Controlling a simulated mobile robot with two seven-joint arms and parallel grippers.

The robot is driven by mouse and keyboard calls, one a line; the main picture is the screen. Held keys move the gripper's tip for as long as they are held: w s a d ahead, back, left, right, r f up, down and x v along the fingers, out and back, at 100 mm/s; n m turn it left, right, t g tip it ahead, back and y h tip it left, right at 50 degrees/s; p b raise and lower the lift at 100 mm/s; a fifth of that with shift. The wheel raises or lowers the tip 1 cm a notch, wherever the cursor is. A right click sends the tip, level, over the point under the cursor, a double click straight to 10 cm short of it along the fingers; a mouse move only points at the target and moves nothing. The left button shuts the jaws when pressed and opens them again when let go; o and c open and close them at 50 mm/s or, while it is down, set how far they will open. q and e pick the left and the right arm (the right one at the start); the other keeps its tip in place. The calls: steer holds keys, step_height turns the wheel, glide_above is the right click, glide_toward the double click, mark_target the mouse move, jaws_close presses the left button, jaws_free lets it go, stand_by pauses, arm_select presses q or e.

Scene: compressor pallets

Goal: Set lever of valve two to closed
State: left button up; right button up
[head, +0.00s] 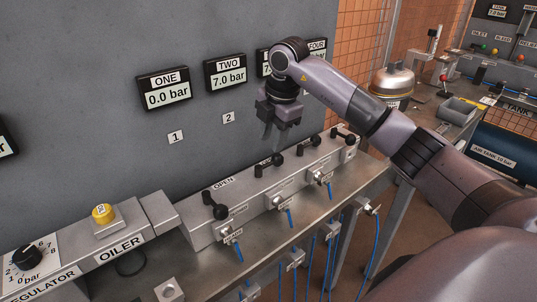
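The black lever of valve two (260,170) sits on the grey valve block, second from the left, lying roughly along the row. Display TWO (228,75) above it reads 7.0 bar, and a tag 2 (228,117) is on the wall. My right gripper (273,139) points down just above and behind this lever. Its fingers look apart with nothing held; I cannot tell whether a fingertip touches the lever's far end. My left gripper is not in view.
Valve one's lever (216,206) lies across the row, and display ONE (164,88) reads 0.0 bar. More levers (311,142) stand to the right. Blue hoses (289,217) hang in front. The oiler (103,214) and regulator knob (27,256) are at left.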

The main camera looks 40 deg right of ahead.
mark_target(271, 162)
steer(key=x, duration=0.7)
steer(key=shift+s+d, duration=0.1)
steer(key=shift+d, duration=0.2)
steer(key=shift+c, duration=0.3)
jaws_close()
steer(key=shift+d, duration=0.15)
stand_by(0.7)
